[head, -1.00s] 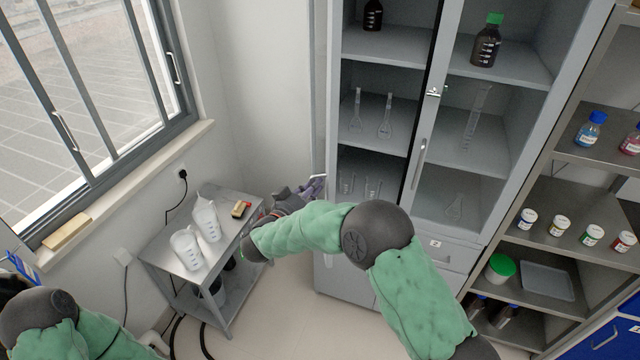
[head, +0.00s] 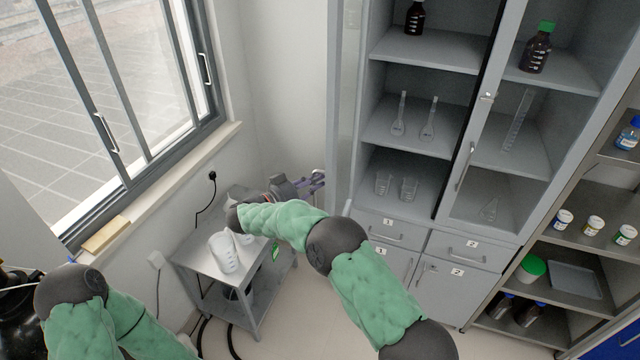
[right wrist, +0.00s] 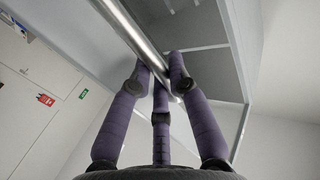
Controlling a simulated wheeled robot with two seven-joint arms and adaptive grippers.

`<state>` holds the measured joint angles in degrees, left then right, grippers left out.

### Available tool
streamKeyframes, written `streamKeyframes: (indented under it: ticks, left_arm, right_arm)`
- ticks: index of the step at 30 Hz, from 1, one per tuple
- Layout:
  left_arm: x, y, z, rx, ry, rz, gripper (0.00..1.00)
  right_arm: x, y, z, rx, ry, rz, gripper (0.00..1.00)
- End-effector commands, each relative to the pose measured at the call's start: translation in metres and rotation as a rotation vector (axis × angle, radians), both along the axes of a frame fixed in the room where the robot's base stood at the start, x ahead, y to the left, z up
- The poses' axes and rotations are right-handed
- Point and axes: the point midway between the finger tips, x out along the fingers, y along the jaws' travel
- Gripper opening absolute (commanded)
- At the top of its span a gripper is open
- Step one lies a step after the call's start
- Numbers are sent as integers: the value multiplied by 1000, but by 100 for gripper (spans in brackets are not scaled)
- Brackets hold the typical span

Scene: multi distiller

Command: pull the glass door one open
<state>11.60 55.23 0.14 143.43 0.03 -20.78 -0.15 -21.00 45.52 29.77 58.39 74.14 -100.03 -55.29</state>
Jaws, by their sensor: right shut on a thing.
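The glass cabinet has a left glass door (head: 345,110), glass door one, which stands swung open at the cabinet's left side. The left shelves are uncovered. My right gripper (head: 318,180) is at the outer side of this door, by its handle. In the right wrist view its purple fingers (right wrist: 163,78) are closed around the long metal bar handle (right wrist: 135,38). The right glass door (head: 497,150) is shut, with its own bar handle (head: 465,166). My left gripper is out of view; only part of that arm shows at lower left.
A small metal cart (head: 258,287) with plastic jugs (head: 225,252) stands below my right forearm, near the window. Inside the cabinet are flasks (head: 429,118), beakers (head: 408,189) and brown bottles (head: 536,50). An open shelf rack (head: 572,240) stands at right.

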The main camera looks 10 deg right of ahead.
Motion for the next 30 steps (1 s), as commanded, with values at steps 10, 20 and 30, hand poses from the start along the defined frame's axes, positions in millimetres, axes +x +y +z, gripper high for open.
streamKeyframes:
  ticks: [10,20,30]
  left_arm:
    - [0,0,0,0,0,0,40]
    - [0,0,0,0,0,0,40]
    - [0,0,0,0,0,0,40]
  right_arm:
    - [4,4,-1,0,3,-24,0]
    - [4,4,-1,0,2,-23,27]
    - [4,4,1,-1,-1,-23,43]
